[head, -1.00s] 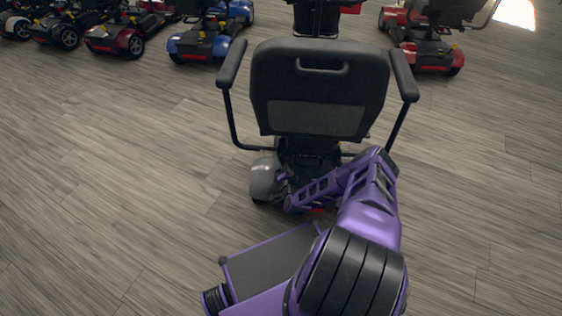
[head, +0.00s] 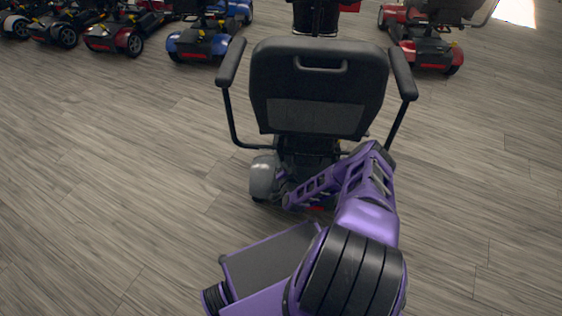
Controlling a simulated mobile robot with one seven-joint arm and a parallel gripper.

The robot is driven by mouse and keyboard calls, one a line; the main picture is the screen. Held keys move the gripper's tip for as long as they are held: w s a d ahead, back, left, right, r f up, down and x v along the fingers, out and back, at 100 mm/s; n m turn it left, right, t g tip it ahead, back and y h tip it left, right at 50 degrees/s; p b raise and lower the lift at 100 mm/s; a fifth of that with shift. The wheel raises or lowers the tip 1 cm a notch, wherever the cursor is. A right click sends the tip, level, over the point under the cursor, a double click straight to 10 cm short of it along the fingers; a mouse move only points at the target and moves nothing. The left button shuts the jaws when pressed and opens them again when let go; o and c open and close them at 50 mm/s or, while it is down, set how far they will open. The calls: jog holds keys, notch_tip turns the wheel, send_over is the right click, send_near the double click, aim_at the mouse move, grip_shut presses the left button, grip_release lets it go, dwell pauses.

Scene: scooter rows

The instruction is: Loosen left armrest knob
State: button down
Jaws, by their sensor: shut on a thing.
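The scooter's black seat (head: 318,88) faces away from me in the middle of the head view. Its left armrest (head: 231,62) is a black pad on a bent tube (head: 231,120) that runs in under the seat. My purple arm reaches in from the lower right. My gripper (head: 284,180) is small and dark at its end, low behind the seat on the left side. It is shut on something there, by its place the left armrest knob. The knob itself is too small and dark to make out, and the fingers are hard to see.
The right armrest (head: 402,74) is on the other side of the seat. A grey rear fender (head: 263,177) is close left of my gripper. Blue (head: 210,35) and red (head: 428,45) scooters stand farther back. The wooden floor (head: 110,180) on the left is clear.

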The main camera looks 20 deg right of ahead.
jog(key=n+g+h, duration=0.1)
jog(key=n+h, duration=0.2)
jog(key=n, duration=0.2)
jog(key=a+n+g+h, duration=0.1)
jog(key=n+g+h, duration=0.1)
jog(key=n, duration=0.3)
jog(key=n+g+h, duration=0.1)
jog(key=n+h, duration=0.3)
jog(key=n, duration=0.2)
jog(key=shift+w+a+f+g, duration=0.1)
jog(key=shift+w+a+g, duration=0.05)
jog(key=shift+w+g, duration=0.25)
dwell(0.4)
jog(key=shift+n, duration=0.3)
dwell(0.3)
jog(key=shift+c, duration=1.8)
grip_release()
jog(key=p+v, duration=0.1)
jog(key=v, duration=1.6)
jog(key=shift+a+f, duration=0.25)
jog(key=shift+a, duration=0.05)
